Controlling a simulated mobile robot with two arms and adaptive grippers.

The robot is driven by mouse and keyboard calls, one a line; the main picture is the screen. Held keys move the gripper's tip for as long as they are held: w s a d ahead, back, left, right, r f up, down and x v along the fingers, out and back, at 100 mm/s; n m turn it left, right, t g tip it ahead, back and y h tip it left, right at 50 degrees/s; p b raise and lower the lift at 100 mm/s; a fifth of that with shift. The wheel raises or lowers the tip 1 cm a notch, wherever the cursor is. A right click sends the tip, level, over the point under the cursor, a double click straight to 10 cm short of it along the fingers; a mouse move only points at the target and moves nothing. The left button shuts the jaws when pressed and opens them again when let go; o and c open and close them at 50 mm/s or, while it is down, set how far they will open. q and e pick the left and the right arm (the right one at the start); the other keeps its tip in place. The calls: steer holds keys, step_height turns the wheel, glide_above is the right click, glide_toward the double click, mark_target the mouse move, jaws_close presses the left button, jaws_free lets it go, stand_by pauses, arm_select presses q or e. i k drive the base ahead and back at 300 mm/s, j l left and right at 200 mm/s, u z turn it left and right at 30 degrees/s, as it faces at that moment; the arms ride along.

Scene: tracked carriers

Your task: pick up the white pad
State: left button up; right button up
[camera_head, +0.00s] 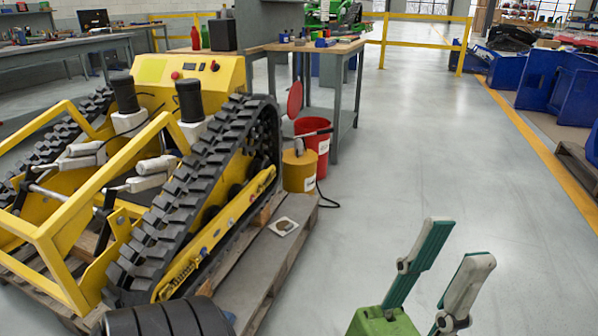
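A small white pad (290,222) lies flat on the wooden pallet, beside the right track of the yellow tracked carrier (221,76). A small brownish object sits on the middle of the pad and covers part of it. My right gripper is not in view.
The pallet (243,283) carries the carrier. A yellow-orange bucket (299,172) and a red bucket (314,146) stand behind the pad, with a black cable near them. A workbench (344,85) is farther back. The grey floor to the right is clear; blue bins (540,78) stand at far right.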

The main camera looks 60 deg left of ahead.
mark_target(283, 225)
steer(key=i+j+u, duration=0.1)
steer(key=i+u, duration=0.65)
steer(key=i+l+u, duration=0.15)
steer(key=u, duration=0.25)
steer(key=i+j+u, duration=0.25)
steer(key=u, duration=0.15)
steer(key=i+j+u, duration=0.1)
steer(key=i+u, duration=0.75)
steer(key=i+l, duration=0.05)
